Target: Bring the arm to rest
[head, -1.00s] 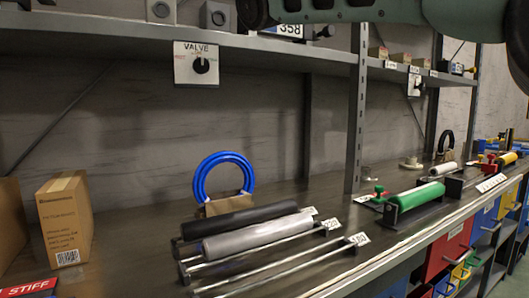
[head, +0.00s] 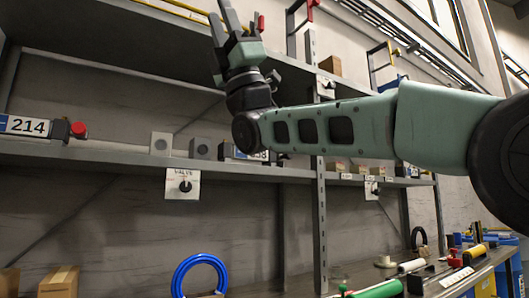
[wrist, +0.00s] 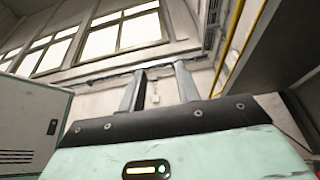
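My arm (head: 350,125) reaches in from the right in the head view, in front of the shelving, with its wrist bent upward. My gripper (head: 222,14) points up in front of the upper shelf. In the wrist view my gripper (wrist: 160,76) shows two grey fingers standing apart with nothing between them. I cannot tell from the head view how far the gripper is from the shelf.
An upper shelf (head: 160,40) and a middle shelf (head: 100,152) run behind the arm. A valve plate (head: 183,184) hangs from the middle shelf. A blue ring (head: 199,262) and green roller (head: 378,290) are below. The wrist view shows windows (wrist: 120,35) and a pale cabinet (wrist: 35,115).

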